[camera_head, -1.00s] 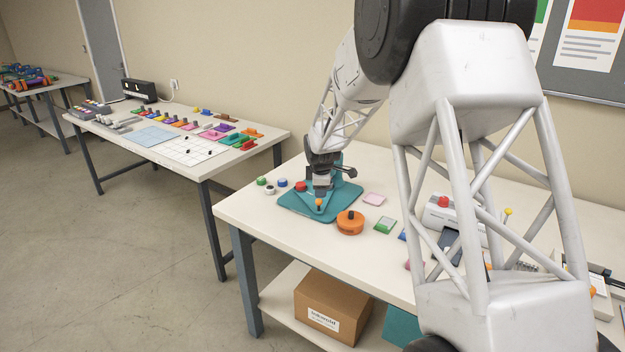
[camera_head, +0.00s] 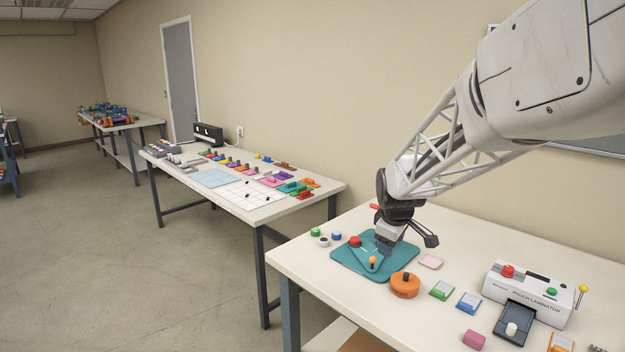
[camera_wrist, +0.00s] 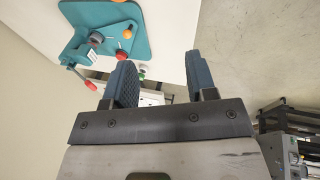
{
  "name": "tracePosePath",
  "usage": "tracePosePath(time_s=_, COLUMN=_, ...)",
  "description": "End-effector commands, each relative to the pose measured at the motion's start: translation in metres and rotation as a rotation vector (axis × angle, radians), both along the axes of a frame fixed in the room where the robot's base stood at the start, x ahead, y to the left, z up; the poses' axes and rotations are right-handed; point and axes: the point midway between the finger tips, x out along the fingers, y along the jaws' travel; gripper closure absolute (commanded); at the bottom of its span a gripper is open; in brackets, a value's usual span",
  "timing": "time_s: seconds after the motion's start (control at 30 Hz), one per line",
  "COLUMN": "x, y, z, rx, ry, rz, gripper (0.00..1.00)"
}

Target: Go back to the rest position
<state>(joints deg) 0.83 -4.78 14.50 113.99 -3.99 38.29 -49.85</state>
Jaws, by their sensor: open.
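My gripper (camera_wrist: 155,85) is open and empty in the wrist view, its two dark blue fingers apart with nothing between them. In the head view my gripper (camera_head: 385,246) points down over the teal board on the white table, its fingertips hard to make out. The teal board (camera_head: 400,263) carries a red knob (camera_head: 354,241) and an orange knob (camera_head: 373,260). The same teal board shows at the upper left of the wrist view (camera_wrist: 135,45), apart from the fingers, with a red-tipped lever (camera_wrist: 90,84) beside it.
An orange round puck (camera_head: 405,286) sits beside the board. Green, blue and pink pieces lie to its right, and a white pouch laminator (camera_head: 527,290) stands further right. Another table (camera_head: 270,212) with several coloured pieces stands at the left. Open floor (camera_head: 120,270) lies in front.

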Motion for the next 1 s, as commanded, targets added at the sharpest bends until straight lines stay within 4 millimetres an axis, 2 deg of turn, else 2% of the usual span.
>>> tracePosePath(time_s=0.03, x=-0.015, y=0.001, z=0.007, rx=0.01, ry=0.0, rz=-0.028, gripper=0.48)
tracePosePath(time_s=0.4, x=-0.117, y=0.004, z=0.038, rx=0.092, ry=0.009, rz=-0.262, gripper=0.48)
tracePosePath(time_s=0.7, x=-0.201, y=0.007, z=0.049, rx=0.154, ry=0.02, rz=-0.451, gripper=0.48)
tracePosePath(time_s=1.0, x=-0.283, y=0.01, z=0.047, rx=0.212, ry=0.033, rz=-0.64, gripper=0.48)
